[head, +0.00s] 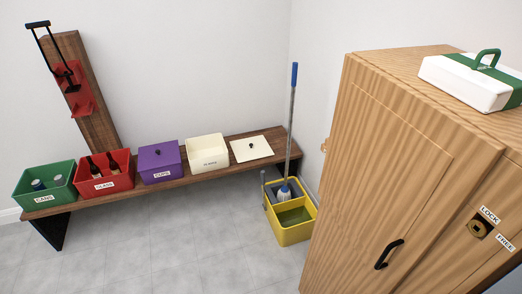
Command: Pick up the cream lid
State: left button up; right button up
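The cream lid (251,149) is a flat, square, pale lid with a small dark knob in its middle. It lies on the wooden bench (219,164) near its right end, knob up. The open cream bin (208,153) with a label stands just left of it on the bench. Neither of my grippers shows in the head view.
Left on the bench stand a purple lidded bin (160,162), a red bin (103,174) with bottles and a green bin (43,189) with cans. A yellow mop bucket (290,224) and a wooden cabinet (376,170) stand to the right. Floor before the bench is clear.

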aim_at(252, 148)
jog(key=i+j+z, duration=0.15)
jog(key=z, duration=0.25)
jog(key=i+j+z, duration=0.15)
jog(key=j+z, duration=0.25)
jog(key=i+j+z, duration=0.1)
jog(key=z, duration=0.25)
jog(key=i+j+z, duration=0.15)
jog(key=j, duration=0.7)
jog(key=i+j+z, duration=0.2)
jog(key=j, duration=0.65)
jog(key=j+z, duration=0.15)
jog(key=j, duration=0.75)
jog(key=i+j, duration=0.1)
jog(key=j, duration=1.5)
